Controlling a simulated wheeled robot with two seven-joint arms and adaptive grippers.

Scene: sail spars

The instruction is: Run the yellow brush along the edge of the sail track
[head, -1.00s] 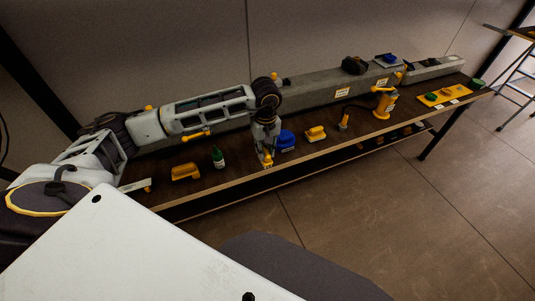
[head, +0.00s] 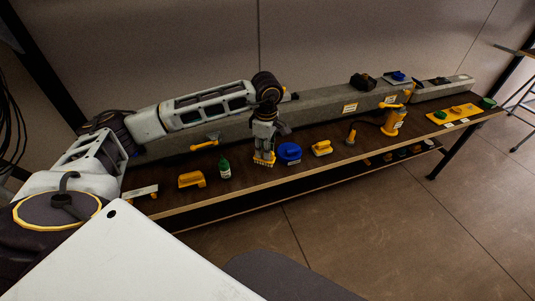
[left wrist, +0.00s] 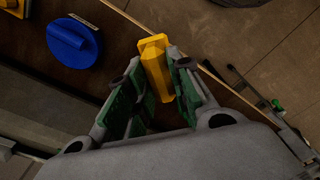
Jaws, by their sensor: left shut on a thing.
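My left gripper (head: 264,152) points down over the dark bench top and is shut on a yellow brush (left wrist: 155,66). In the left wrist view the brush stands between the green-padded fingers (left wrist: 157,92). In the head view its yellow lower end (head: 264,161) shows below the fingers, near the bench's front edge; I cannot tell whether it touches the top. A long grey spar (head: 325,110) lies along the back of the bench, behind and apart from the brush. Its track groove is too small to make out. My right gripper is out of view.
A blue round tool (head: 289,152) sits just right of the gripper, with a yellow block tool (head: 322,148) beyond. A green bottle (head: 224,170) and a yellow handled tool (head: 191,180) stand left. A yellow pump-like tool (head: 394,121) and a yellow tray (head: 439,117) are farther right.

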